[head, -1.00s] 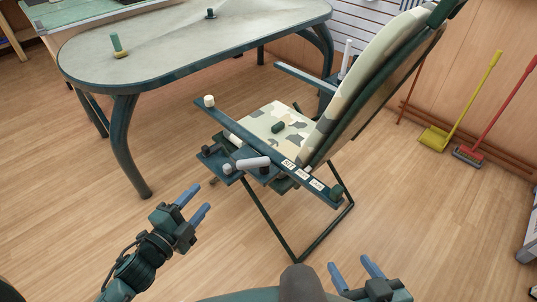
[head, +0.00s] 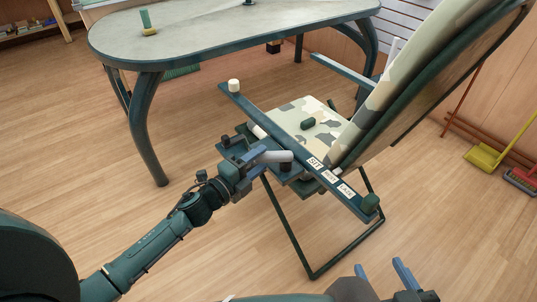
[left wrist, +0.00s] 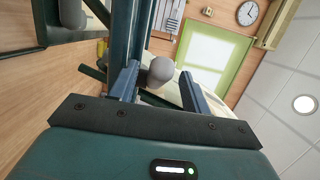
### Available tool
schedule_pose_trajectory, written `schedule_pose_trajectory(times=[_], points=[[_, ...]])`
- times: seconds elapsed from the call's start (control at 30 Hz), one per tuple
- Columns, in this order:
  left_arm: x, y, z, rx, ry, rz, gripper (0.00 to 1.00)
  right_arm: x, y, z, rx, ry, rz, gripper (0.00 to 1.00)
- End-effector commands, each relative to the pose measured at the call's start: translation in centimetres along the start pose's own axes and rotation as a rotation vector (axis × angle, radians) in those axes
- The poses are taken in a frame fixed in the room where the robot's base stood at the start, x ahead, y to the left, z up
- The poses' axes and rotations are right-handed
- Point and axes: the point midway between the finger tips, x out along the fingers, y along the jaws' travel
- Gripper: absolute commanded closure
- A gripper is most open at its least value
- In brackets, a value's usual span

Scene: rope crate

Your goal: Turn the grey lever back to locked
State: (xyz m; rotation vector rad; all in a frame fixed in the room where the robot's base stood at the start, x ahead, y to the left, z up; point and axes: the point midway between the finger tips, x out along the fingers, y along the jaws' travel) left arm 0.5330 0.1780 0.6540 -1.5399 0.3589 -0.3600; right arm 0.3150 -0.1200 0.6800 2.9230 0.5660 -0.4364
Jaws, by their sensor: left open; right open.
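The grey lever (head: 274,157) sits on the bracket beneath the near armrest of the camouflage folding chair (head: 320,128). My left gripper (head: 256,157) is open at the lever's left end. In the left wrist view a rounded grey end (left wrist: 160,71), apparently the lever's, shows between the open fingers (left wrist: 158,88); I cannot tell whether they touch it. The armrest (head: 300,145) carries several white labels (head: 328,173), the first reading SIT; the others are hard to read. My right gripper (head: 383,269) is open and empty at the bottom edge, away from the chair.
A dark green table (head: 230,40) stands behind the chair. A yellow dustpan (head: 483,156) and a red broom (head: 522,178) stand by the right wall. The floor left of the chair is clear.

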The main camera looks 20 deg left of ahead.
Motion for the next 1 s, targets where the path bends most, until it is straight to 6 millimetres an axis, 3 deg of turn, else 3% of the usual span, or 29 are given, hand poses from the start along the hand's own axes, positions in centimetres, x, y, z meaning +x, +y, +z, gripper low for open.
schedule_pose_trajectory(times=[0.1,0.23,0.63,1.0], points=[[2.1,0.0,0.0,0.001,0.0,-0.002,0.53,0.2,0.0,0.1,-0.005,0.019,0.003,0.45],[3.5,0.1,0.0,-0.001,0.0,-0.001,0.53,0.2,0.1,0.0,-0.012,0.034,0.006,0.45],[4.2,0.0,0.0,-0.001,0.0,0.001,0.53,0.2,0.1,-0.2,-0.015,0.046,0.008,0.45],[4.1,0.0,0.0,-0.001,0.0,0.001,0.83,0.3,0.0,-0.1,-0.014,0.043,0.006,0.45]])
